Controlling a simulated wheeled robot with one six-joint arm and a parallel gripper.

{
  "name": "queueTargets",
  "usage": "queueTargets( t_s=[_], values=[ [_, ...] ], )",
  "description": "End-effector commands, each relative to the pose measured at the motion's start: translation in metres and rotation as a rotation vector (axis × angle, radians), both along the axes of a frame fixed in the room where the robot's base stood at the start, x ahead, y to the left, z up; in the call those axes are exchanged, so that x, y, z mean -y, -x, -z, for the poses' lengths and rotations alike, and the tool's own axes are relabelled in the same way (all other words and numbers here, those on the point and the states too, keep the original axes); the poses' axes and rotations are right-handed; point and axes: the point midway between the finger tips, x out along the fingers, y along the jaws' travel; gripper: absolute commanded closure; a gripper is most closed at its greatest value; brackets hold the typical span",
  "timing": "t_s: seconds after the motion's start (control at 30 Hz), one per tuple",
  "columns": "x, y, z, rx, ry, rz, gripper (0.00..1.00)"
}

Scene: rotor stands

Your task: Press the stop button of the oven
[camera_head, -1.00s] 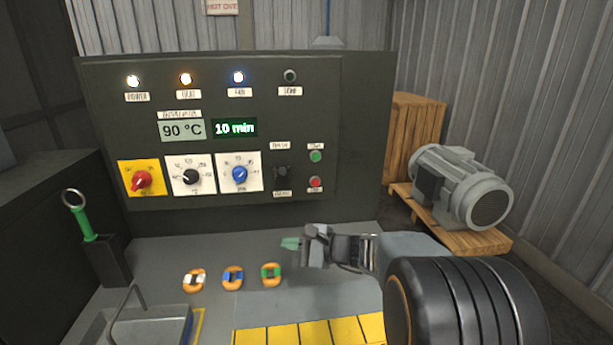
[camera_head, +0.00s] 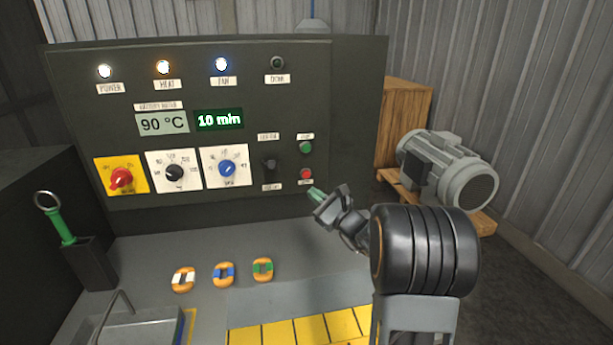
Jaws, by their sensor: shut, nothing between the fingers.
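The oven's dark control panel (camera_head: 90,70) stands upright in front of me. The red button (camera_head: 306,174) is at the panel's lower right, with a small label under it. A green button (camera_head: 306,147) is right above it. My gripper (camera_head: 315,193) is shut and empty, with green fingertips pointing up and left toward the panel. In the picture its tips are just below and slightly right of the red button. I cannot tell how far they are from the panel, and no touch shows.
A dark switch (camera_head: 269,165) is left of the buttons. Red, black and blue knobs (camera_head: 227,169) are further left. Three orange rings (camera_head: 224,274) lie on the grey surface below. A green-handled tool (camera_head: 61,227) stands at left. A motor (camera_head: 450,170) sits on a pallet at right.

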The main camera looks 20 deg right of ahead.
Motion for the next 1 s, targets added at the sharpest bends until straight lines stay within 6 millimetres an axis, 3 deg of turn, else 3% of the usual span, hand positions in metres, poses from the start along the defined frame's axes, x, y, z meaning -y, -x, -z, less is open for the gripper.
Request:
queueTargets(
  t_s=[0.17,0.7,1.0],
  values=[
    [0.003,-0.01,-0.001,-0.001,0.0,0.001,1.0],
    [0.016,-0.07,0.001,0.0,0.001,0.002,1.0],
    [0.019,-0.084,0.0,-0.001,0.001,0.003,1.0]
  ],
)
